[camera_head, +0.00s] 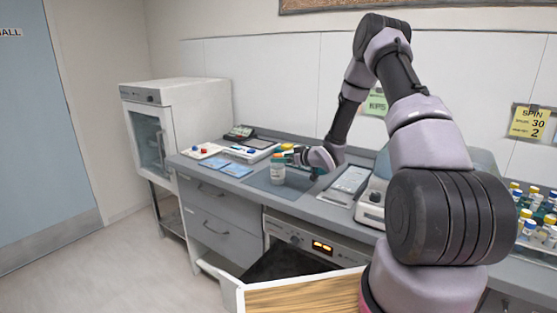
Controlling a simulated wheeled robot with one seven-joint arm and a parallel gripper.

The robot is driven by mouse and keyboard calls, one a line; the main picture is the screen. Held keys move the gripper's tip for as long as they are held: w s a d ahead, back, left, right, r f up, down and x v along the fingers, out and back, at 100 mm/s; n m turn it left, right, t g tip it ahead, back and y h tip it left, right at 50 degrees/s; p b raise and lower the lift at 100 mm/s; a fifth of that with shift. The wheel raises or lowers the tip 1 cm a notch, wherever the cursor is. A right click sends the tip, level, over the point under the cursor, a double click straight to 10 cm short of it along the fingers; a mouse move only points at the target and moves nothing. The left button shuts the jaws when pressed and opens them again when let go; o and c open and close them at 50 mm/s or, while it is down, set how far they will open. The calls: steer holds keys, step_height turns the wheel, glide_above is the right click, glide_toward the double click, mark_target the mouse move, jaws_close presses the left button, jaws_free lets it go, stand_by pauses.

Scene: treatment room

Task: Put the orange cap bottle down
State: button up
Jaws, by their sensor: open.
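A small pale bottle (278,172) stands upright on the grey-blue mat (258,181) on the counter. A spot of orange shows just above and behind its top, near my gripper; I cannot tell whether it is this bottle's cap or belongs to another thing. My gripper (302,158) is open, low over the counter, just right of the bottle. The fingers are small and partly hidden by the hand, and I cannot tell whether they touch the bottle.
A flat grey device (350,180) and a scale (371,205) stand to the right. A rack of capped vials (537,215) is at far right.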

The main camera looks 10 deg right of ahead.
steer(key=v, duration=0.8)
steer(key=s+d+r+m+g+h, duration=0.1)
steer(key=s+d+r+m+h, duration=0.15)
steer(key=r, duration=0.45)
steer(key=s+d+r+m+h, duration=0.1)
steer(key=s+d+r+h, duration=0.2)
steer(key=r, duration=0.5)
steer(key=s+d+r+m+g+h, duration=0.1)
steer(key=s+r+m+h, duration=0.15)
steer(key=s+r, duration=0.35)
steer(key=s+a+r+m+g, duration=0.1)
steer(key=s+a+r, duration=0.1)
steer(key=s, duration=0.6)
steer(key=s+a+r+m+g+y, duration=0.1)
steer(key=s+r, duration=0.3)
steer(key=s, duration=0.5)
steer(key=s+a+r+m+g+y, duration=0.1)
steer(key=s+a+r+m, duration=0.2)
steer(key=s, duration=0.6)
steer(key=shift+a, duration=0.35)
